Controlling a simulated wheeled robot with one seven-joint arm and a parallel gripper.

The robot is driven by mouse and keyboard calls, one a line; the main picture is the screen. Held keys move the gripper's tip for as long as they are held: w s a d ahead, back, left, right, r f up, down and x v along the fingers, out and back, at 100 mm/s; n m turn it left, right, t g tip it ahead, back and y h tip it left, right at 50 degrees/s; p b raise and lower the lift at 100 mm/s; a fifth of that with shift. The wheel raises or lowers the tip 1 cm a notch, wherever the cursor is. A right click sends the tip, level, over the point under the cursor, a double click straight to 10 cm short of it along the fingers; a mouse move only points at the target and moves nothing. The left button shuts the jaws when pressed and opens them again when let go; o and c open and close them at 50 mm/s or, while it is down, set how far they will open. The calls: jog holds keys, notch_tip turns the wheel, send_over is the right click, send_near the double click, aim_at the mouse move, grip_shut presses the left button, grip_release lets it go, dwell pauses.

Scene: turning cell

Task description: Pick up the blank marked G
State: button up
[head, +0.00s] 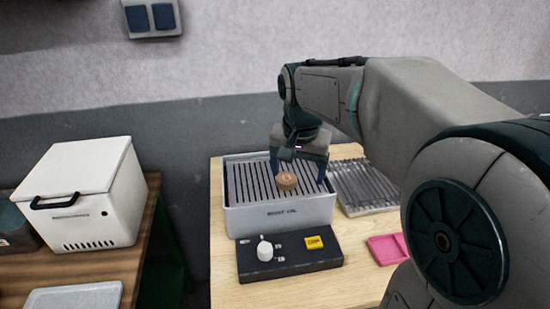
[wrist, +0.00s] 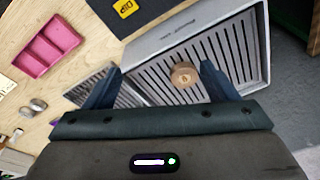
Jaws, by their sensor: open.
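A round copper-brown blank (head: 287,181) sits on the slatted top of a grey box (head: 280,217). In the wrist view the blank (wrist: 184,75) has a small dark mark on its top face, too small to read for sure. My gripper (head: 299,172) is open over the box, with the blank between its fingers in the picture. In the wrist view my gripper (wrist: 162,69) has its fingers spread either side of the blank, apart from it, with the right finger nearer. I cannot tell how far the fingertips are above the slats.
A dark control panel (head: 299,261) with a white knob and yellow button stands in front of the box. A ribbed metal tray (head: 365,187) lies to its right, and a pink tray (head: 384,249) nearer. Small metal rings (wrist: 37,106) lie on the table. A white lidded box (head: 95,195) stands left.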

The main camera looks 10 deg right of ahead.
jog(key=w+a+r+m+p, duration=0.15)
jog(key=w+m, duration=0.25)
jog(key=w, duration=0.7)
send_over(287, 178)
jog(key=shift+g+h, duration=0.4)
jog(key=f, duration=0.7)
jog(key=shift+s+a+f, duration=0.2)
jog(key=shift+a+f, duration=0.1)
jog(key=shift+a, duration=0.1)
jog(key=shift+w+d+f+p, duration=0.15)
jog(key=shift+f+p, duration=0.25)
jog(key=shift+f, duration=0.95)
jog(key=shift+w+d+f+p, duration=0.1)
jog(key=shift+f+p, duration=0.3)
jog(key=shift+f, duration=0.95)
jog(key=c, duration=1.1)
jog(key=shift+c, duration=0.8)
jog(key=shift+r, duration=0.15)
